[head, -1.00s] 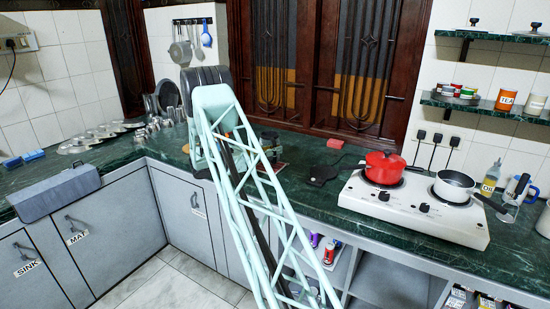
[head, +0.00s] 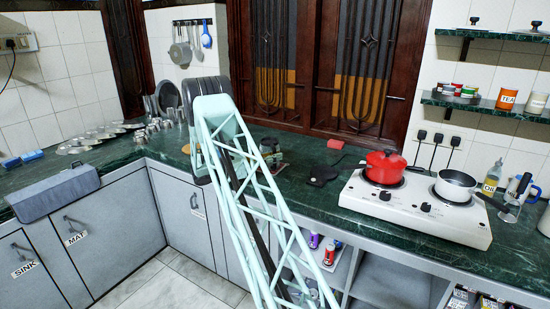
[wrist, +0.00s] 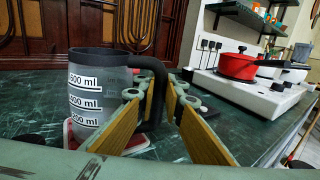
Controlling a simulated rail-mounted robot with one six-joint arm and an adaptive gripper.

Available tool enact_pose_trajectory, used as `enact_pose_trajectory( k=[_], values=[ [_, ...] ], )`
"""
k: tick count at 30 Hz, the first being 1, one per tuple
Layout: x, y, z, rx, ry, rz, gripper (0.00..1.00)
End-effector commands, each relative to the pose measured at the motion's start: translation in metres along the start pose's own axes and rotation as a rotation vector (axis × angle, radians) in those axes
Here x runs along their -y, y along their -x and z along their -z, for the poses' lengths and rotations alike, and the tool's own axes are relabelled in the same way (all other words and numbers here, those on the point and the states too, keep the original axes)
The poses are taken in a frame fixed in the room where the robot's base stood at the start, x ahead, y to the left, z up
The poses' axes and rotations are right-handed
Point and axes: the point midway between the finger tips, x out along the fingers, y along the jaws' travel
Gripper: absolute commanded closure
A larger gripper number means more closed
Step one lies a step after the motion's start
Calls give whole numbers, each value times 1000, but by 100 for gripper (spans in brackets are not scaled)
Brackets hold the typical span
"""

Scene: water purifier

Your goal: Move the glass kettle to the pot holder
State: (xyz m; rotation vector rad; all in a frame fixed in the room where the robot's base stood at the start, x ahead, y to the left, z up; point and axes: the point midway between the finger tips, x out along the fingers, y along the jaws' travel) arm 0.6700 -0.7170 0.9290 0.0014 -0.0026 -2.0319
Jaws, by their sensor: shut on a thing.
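The glass kettle (wrist: 98,95) stands in the left half of the wrist view. It is a clear jug with white ml marks, a black rim and a black handle (wrist: 160,88). My gripper (wrist: 161,92) is shut on this handle, with its tan-padded fingers on either side. The kettle looks upright. A red-edged flat piece (wrist: 72,136) shows at its base; I cannot tell whether they touch. In the head view my arm largely hides kettle and gripper. A flat black piece (head: 322,175) lies on the counter left of the stove; I cannot tell which piece is the pot holder.
A white two-burner stove (head: 415,215) stands at right, with a red pot (head: 384,166) and a white saucepan (head: 455,187). A red block (head: 336,144) lies near the back wall. Metal ware (head: 160,124) fills the left corner. The green counter (head: 310,200) has some bare room before the stove.

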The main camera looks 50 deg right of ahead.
Motion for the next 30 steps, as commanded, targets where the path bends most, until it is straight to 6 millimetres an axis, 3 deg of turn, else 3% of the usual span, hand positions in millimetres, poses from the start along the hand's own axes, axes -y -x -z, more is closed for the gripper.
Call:
enact_pose_trajectory(
  k=[3,4,9,22,30],
  values=[
    [0,0,2,0,0,0,100],
    [0,0,3,0,0,0,90],
    [0,0,2,0,0,0,77],
    [0,0,-1,0,-1,0,77],
    [-1,22,-1,0,1,-2,77]
  ],
)
